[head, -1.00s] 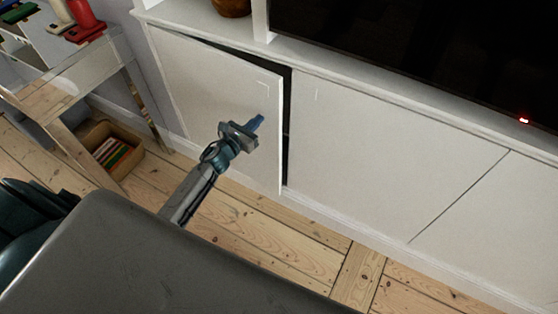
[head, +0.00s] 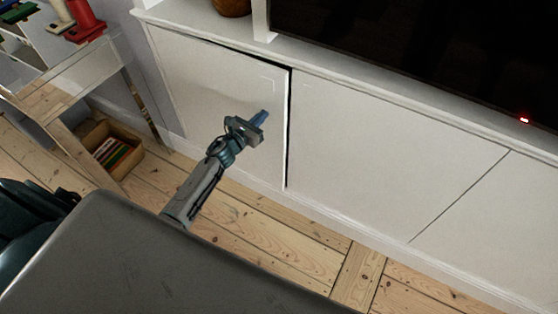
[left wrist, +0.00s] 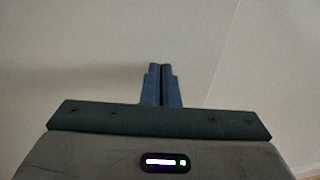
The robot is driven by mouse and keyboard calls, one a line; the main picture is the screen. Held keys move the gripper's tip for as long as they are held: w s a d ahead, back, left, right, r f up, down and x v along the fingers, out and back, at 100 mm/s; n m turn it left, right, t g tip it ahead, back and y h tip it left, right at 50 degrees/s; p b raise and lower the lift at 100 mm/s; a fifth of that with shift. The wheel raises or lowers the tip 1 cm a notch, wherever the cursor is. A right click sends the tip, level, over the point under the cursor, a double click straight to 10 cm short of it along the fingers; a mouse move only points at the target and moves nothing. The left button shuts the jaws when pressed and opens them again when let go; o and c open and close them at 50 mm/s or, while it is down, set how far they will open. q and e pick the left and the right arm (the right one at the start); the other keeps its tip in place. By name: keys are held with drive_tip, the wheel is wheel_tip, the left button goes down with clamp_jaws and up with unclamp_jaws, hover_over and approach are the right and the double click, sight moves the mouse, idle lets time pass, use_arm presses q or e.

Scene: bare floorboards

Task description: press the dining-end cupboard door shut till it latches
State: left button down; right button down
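The cupboard door (head: 205,85) is the white leftmost door of the low white cabinet in the head view. It stands almost flush, with a thin dark gap along its top and right edges. My left gripper (head: 262,117) is at the right part of the door, its fingertips against or very close to the panel. In the left wrist view the two blue fingers (left wrist: 161,85) are together with nothing between them, and the pale door panel (left wrist: 90,50) fills the background. Whether the fingertips touch the door cannot be told for certain. My right gripper is not in view.
A dark television screen (head: 430,55) stands above the cabinet (head: 390,140). A shelf unit (head: 70,80) with a wooden box of books (head: 117,150) stands at the left. Bare floorboards (head: 290,245) lie clear in front of the cabinet.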

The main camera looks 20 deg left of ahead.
use_arm(q)
drive_tip(key=shift+x, duration=1.6)
drive_tip(key=b+v, duration=0.5)
drive_tip(key=v, duration=0.8)
drive_tip(key=shift+s, duration=0.1)
idle(0.7)
